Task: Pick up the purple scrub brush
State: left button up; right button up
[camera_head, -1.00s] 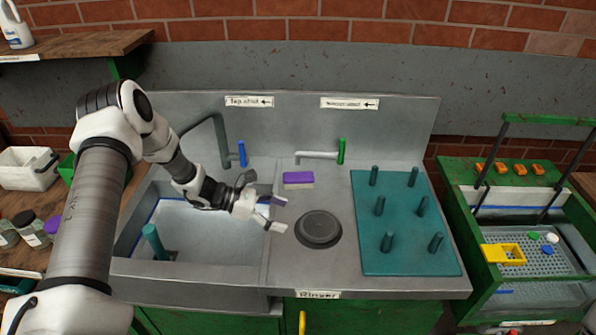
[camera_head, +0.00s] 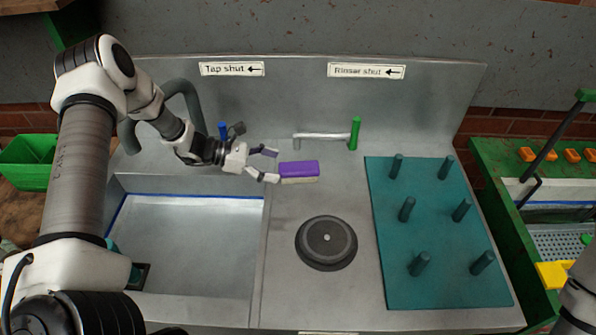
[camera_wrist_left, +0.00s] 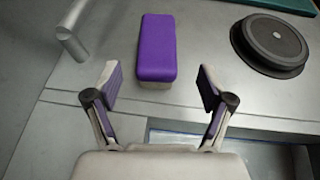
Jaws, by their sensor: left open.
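The purple scrub brush (camera_head: 299,169) lies on the steel counter beside the sink, purple side up with a pale bristle edge below. In the left wrist view the brush (camera_wrist_left: 156,48) lies just beyond my open fingers, roughly midway between them. My left gripper (camera_head: 271,166) is open and empty at the left end of the brush. My right gripper is not in view.
The sink basin (camera_head: 190,235) is to the left. A round black disc (camera_head: 326,242) sits on the counter in front of the brush. The rinse tap with a green handle (camera_head: 355,134) stands behind. A teal peg board (camera_head: 436,285) lies to the right.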

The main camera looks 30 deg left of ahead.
aim_at(299, 171)
pick_arm(q)
jog(key=shift+w+f, duration=0.1)
jog(key=shift+f, duration=0.3)
jog(key=b+x, duration=0.3)
jog(key=x, duration=0.4)
jog(key=shift+w+d, duration=0.25)
jog(key=c, duration=1.1)
